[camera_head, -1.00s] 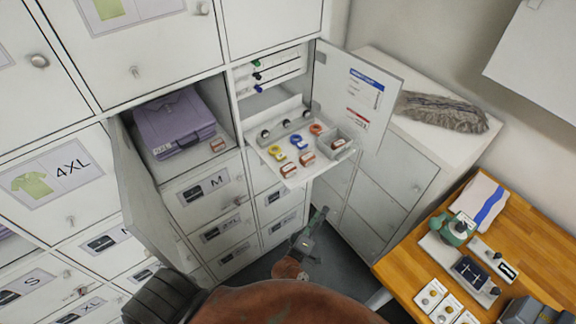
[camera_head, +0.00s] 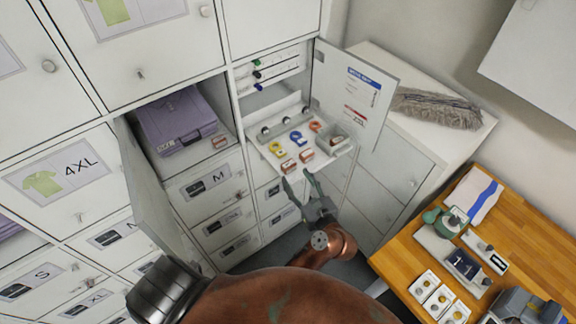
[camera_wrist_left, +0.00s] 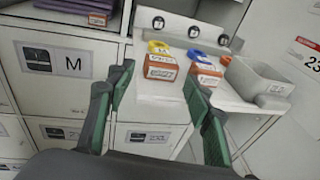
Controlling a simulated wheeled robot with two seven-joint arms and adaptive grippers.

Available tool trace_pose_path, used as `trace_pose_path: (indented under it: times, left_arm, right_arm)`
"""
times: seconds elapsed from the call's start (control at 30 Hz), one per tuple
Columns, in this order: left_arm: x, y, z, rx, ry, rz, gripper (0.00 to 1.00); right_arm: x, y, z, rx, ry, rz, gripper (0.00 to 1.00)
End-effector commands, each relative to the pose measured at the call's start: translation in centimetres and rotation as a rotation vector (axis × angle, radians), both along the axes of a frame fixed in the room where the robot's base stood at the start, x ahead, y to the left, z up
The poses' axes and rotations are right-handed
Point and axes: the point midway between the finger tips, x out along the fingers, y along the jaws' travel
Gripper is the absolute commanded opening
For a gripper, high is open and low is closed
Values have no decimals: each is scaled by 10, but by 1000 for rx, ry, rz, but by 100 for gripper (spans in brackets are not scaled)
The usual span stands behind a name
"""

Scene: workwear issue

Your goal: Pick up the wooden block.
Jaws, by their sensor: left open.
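Two small reddish-brown blocks with white labels stand at the front edge of a white fold-out shelf (camera_head: 266,150): a left block (camera_head: 289,166) and a right block (camera_head: 307,155). They also show in the left wrist view, the left block (camera_wrist_left: 160,68) and the right block (camera_wrist_left: 203,74). I cannot tell which is the wooden block. My left gripper (camera_head: 297,181) is open and empty, just in front of and below the shelf edge. In the left wrist view its green fingers (camera_wrist_left: 158,92) spread on either side below the left block. My right gripper is out of view.
Coloured tape rings (camera_head: 296,138) and a grey bin (camera_head: 335,147) share the shelf. An open locker door (camera_head: 350,95) stands to its right. A wooden table (camera_head: 410,262) is at right.

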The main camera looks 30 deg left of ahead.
Motion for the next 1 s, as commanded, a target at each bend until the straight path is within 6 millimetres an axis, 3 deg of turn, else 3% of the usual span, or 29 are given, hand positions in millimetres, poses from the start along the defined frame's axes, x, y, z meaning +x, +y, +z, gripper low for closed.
trace_pose_path:
  times: [0.6, 0.9, 1.0]
  left_arm:
    - [40, 57, -6, -8, 5, 5, 47]
    - [43, 62, -10, -10, 4, 5, 47]
    - [43, 62, -10, -10, 4, 5, 42]
  right_arm:
    - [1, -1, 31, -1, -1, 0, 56]
    - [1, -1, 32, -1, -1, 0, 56]
    - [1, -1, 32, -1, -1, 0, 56]
